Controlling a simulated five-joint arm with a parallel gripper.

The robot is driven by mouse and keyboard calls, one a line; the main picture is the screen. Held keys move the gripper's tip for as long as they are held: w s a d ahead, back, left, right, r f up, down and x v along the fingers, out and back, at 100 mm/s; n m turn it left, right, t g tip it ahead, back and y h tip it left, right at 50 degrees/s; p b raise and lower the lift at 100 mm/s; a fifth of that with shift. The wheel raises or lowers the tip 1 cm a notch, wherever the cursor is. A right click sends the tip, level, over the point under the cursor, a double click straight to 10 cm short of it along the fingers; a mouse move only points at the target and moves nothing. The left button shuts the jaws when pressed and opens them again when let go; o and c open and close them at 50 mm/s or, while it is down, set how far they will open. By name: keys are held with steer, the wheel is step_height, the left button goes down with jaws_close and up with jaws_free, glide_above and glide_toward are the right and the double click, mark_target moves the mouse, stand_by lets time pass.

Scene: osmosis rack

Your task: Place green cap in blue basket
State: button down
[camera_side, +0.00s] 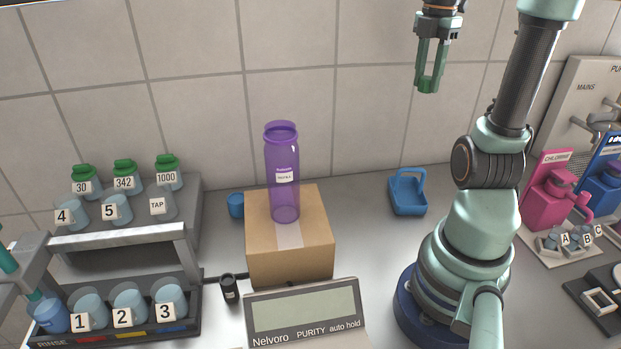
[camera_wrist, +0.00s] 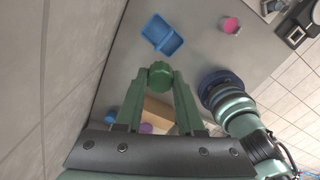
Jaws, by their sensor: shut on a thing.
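My gripper (camera_side: 429,86) is raised high at the upper right of the side view, pointing down, with green fingers. It is shut on a green cap (camera_wrist: 160,74), which sits between the fingertips in the wrist view. In the side view the cap is hard to tell from the green fingers. The blue basket (camera_side: 408,192), with a handle, stands on the bench below my gripper. It also shows ahead of the fingertips in the wrist view (camera_wrist: 162,35). The basket looks empty.
An uncapped purple bottle (camera_side: 284,178) stands on a cardboard box (camera_side: 290,255) left of the basket. A small blue cup (camera_side: 236,205) is behind the box. A rack at left holds bottles, several with green caps (camera_side: 125,167). Pink dispenser (camera_side: 553,190) stands right.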

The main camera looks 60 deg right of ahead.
steer(key=shift+s+a+r, duration=0.1)
steer(key=shift+s+r, duration=0.25)
steer(key=shift+r, duration=0.15)
steer(key=shift+s+f, duration=0.1)
steer(key=shift+f, duration=0.1)
step_height(320, 180, down, 19)
steer(key=shift+f, duration=0.15)
steer(key=c, duration=0.5)
jaws_free()
steer(key=shift+f, duration=0.1)
step_height(320, 180, up, 12)
steer(key=shift+r, duration=0.15)
